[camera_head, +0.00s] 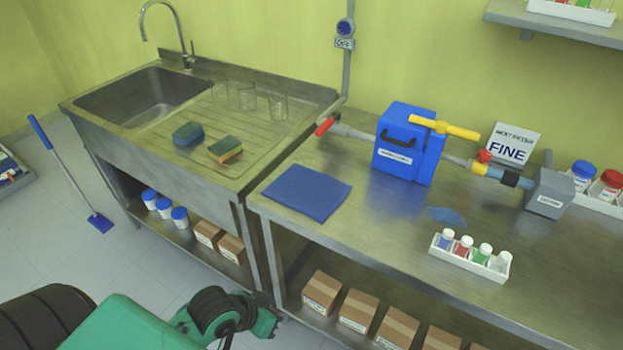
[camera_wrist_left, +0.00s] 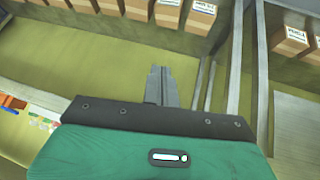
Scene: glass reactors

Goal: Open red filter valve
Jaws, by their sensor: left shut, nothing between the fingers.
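A red valve handle (camera_head: 325,126) sits on the grey pipe at the left of the blue filter box (camera_head: 409,145). A small red knob (camera_head: 484,156) sits on the pipe at the box's right. A yellow lever (camera_head: 444,127) lies across the box's top, pointing right. My left arm is low at the bottom of the head view, in front of the benches and well away from the valves. In the left wrist view my left gripper (camera_wrist_left: 160,75) has its fingers together, with nothing between them. My right gripper is not in view.
A steel sink bench (camera_head: 290,143) with glasses and sponges stands left of the metal workbench (camera_head: 375,215). A blue cloth (camera_head: 307,191) and a white vial rack (camera_head: 468,258) lie on the workbench. Cardboard boxes (camera_head: 359,311) fill the lower shelf. A FINE sign (camera_head: 508,151) stands behind the pipe.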

